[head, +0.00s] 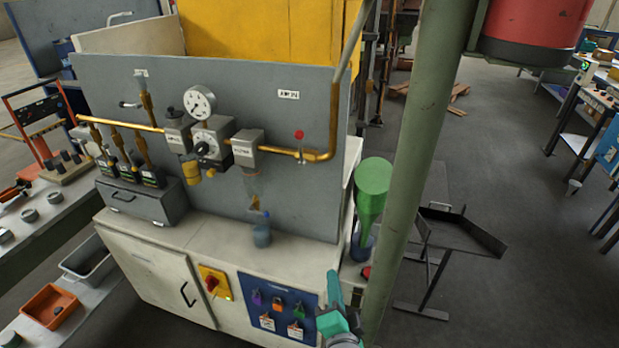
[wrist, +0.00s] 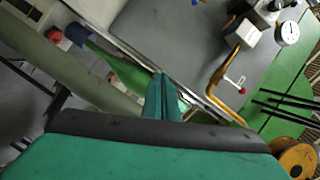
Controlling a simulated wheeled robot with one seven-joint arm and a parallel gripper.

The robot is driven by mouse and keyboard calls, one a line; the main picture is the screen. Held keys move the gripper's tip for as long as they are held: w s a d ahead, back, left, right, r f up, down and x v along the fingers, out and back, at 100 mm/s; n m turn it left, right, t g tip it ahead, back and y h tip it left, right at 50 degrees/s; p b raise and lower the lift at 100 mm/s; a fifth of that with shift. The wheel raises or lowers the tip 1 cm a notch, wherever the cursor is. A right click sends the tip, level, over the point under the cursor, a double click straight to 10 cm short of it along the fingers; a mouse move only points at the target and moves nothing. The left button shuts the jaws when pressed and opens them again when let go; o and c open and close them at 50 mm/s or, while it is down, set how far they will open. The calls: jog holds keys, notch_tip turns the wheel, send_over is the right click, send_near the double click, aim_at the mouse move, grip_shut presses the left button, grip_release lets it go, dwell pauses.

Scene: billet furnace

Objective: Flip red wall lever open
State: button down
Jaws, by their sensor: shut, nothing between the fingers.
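The red-knobbed lever (head: 299,135) stands upright on the brass pipe in front of the grey wall panel, right of the regulator boxes. It also shows in the wrist view (wrist: 242,90), to the right of my fingers. My teal gripper (head: 333,277) is low at the front right corner of the cabinet, well below and right of the lever, and apart from it. In the wrist view my fingers (wrist: 161,78) are pressed together with nothing between them. Nothing hides the lever's knob in the head view.
A green pillar (head: 408,170) rises close to the right of my gripper. A green cone-shaped object (head: 373,190) stands beside the panel's right edge. The cabinet top holds a small bluish jar (head: 261,236). A pressure gauge (head: 199,102) is mounted farther left. Space before the lever is clear.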

jog(key=w+r+m+y, duration=0.1)
jog(key=w+r, duration=0.3)
jog(key=r, duration=0.8)
jog(key=w+r+m+y, duration=0.1)
jog(key=w+r+y, duration=0.2)
jog(key=r, duration=0.9)
jog(key=shift+w+r, duration=0.3)
jog(key=shift+w, duration=0.25)
